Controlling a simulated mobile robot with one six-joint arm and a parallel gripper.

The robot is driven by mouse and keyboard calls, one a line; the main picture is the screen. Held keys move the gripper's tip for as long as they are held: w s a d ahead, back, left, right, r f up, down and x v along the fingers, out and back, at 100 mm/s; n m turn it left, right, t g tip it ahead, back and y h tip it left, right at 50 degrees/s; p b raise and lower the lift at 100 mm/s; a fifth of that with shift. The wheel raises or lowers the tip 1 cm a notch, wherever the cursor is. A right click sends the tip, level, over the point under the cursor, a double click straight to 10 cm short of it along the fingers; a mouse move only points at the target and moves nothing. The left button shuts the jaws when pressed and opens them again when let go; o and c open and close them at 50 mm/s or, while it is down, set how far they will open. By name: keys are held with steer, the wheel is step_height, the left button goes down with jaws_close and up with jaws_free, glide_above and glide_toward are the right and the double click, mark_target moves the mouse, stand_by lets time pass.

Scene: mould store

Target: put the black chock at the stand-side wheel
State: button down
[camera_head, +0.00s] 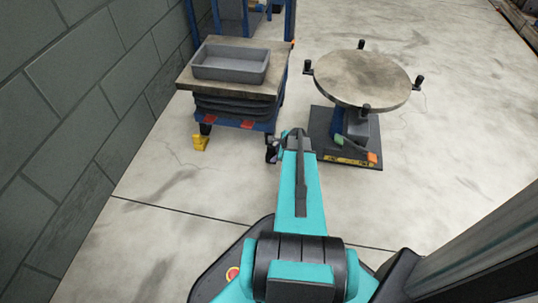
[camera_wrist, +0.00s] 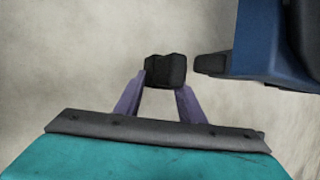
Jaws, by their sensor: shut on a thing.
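The black chock (camera_wrist: 165,70) is held between the two purple fingers of my gripper (camera_wrist: 163,86) in the wrist view, with pale floor around it. A dark wheel (camera_wrist: 210,66) under a blue cart frame (camera_wrist: 255,45) is just right of the chock, with a narrow gap between them. In the head view my gripper (camera_head: 272,152) is low at the front right corner of the blue lift cart (camera_head: 262,126), on the side facing the round-topped stand (camera_head: 357,82). The arm and gripper largely hide the wheel and chock there.
A yellow chock (camera_head: 200,143) lies at the cart's front left wheel (camera_head: 206,128). A grey tray (camera_head: 230,75) sits on the cart top. The stand's dark base (camera_head: 350,158) is to the right of my gripper. A block wall (camera_head: 75,120) runs along the left. Floor in front is clear.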

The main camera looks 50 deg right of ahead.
steer(key=shift+w+f, duration=0.1)
steer(key=shift+w, duration=0.1)
steer(key=w+f+b, duration=0.2)
steer(key=w, duration=0.1)
steer(key=shift+w+d+f, duration=0.2)
steer(key=shift+w+f, duration=0.1)
steer(key=shift+w, duration=0.15)
steer(key=c, duration=1.1)
jaws_free()
steer(key=shift+f, duration=0.1)
steer(key=p+v, duration=0.4)
steer(key=v, duration=0.8)
